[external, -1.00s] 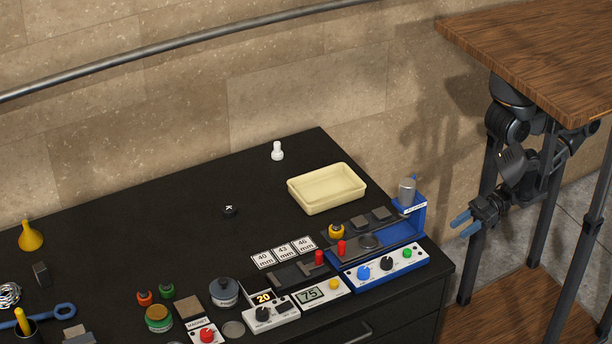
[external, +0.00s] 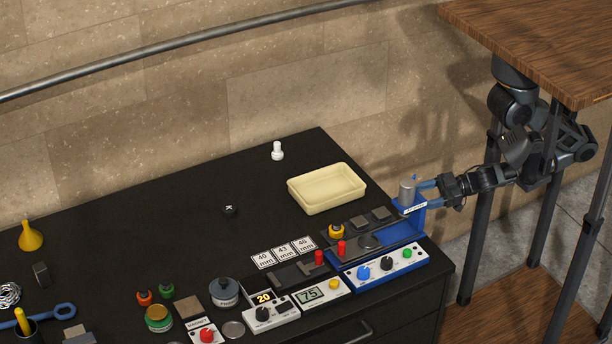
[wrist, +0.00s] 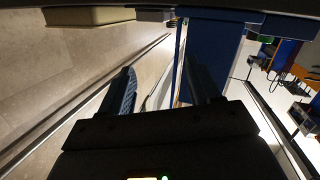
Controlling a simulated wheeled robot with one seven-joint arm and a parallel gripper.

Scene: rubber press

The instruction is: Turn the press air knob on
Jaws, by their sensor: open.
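The blue press (external: 420,222) stands at the right edge of the black bench, with a grey cylinder (external: 407,190) on its upright. Its white front panel carries a blue knob (external: 363,272), a black knob (external: 386,263) and a green button (external: 407,253). I cannot read which one is the air knob. My gripper (external: 424,193) is open and empty, pointing left, close beside the upright at the height of the cylinder; contact cannot be told. In the wrist view my gripper (wrist: 163,88) shows its fingers spread, with a blue surface of the press (wrist: 215,62) beyond them.
A cream tray (external: 326,205) sits behind the press. White control boxes (external: 271,317) and small jars stand along the bench front to the left. A wooden table (external: 530,40) on dark legs is around my arm at the right. The bench's back middle is mostly clear.

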